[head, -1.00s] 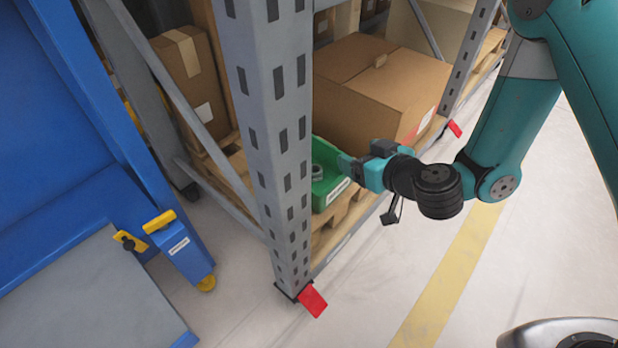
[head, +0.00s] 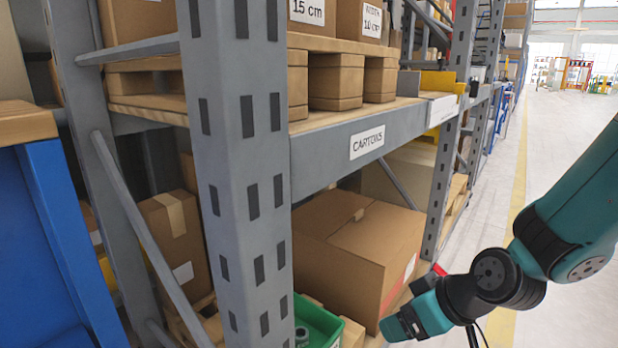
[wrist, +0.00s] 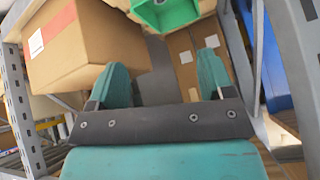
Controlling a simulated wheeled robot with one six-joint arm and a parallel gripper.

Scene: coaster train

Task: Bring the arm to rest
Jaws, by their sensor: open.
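My gripper (wrist: 163,78) is open, with its two teal fingers apart and nothing between them. In the head view my gripper (head: 388,328) is at the lower right, just outside the rack, and its fingertips are hard to make out. A green bin (head: 322,318) sits to its left on the lower rack level, cut off by the frame, with a grey round part (head: 302,335) in it. The green bin (wrist: 165,14) also shows beyond the fingers at the top of the wrist view.
A grey rack post (head: 240,200) stands left of the bin. A large carton (head: 355,245) is behind my gripper, under a shelf beam (head: 340,150) labelled CARTONS. A blue structure (head: 60,250) is at far left. The aisle (head: 570,130) at right is clear.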

